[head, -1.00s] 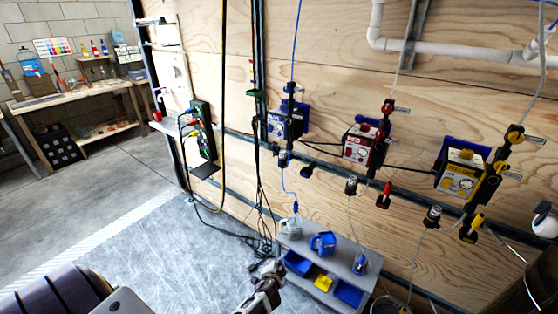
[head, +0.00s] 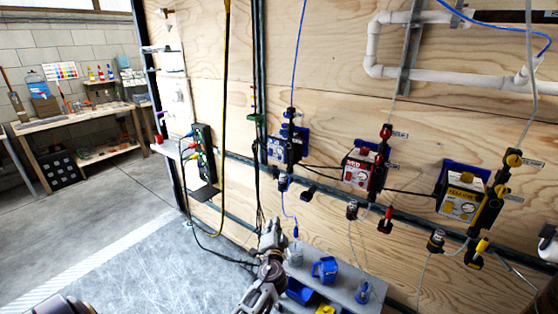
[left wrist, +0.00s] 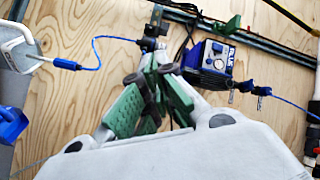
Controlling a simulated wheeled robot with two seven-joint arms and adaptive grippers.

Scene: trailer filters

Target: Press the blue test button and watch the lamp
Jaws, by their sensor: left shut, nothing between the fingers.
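My left gripper (head: 271,232) is shut and empty, raised in front of the plywood wall below the blue-labelled unit. In the left wrist view its green-padded fingers (left wrist: 158,72) are together, apart from the unit. The blue unit (head: 278,149) is mounted on the wall rail. It also shows in the left wrist view (left wrist: 209,60), with a blue label and a round dial. I cannot make out the blue test button or the lamp. A red unit (head: 359,171) and a yellow unit (head: 461,202) hang further right. My right gripper is not in view.
A black socket strip (head: 202,153) and hanging cables are left of the units. White pipes (head: 470,80) run upper right. The floor at left is clear.

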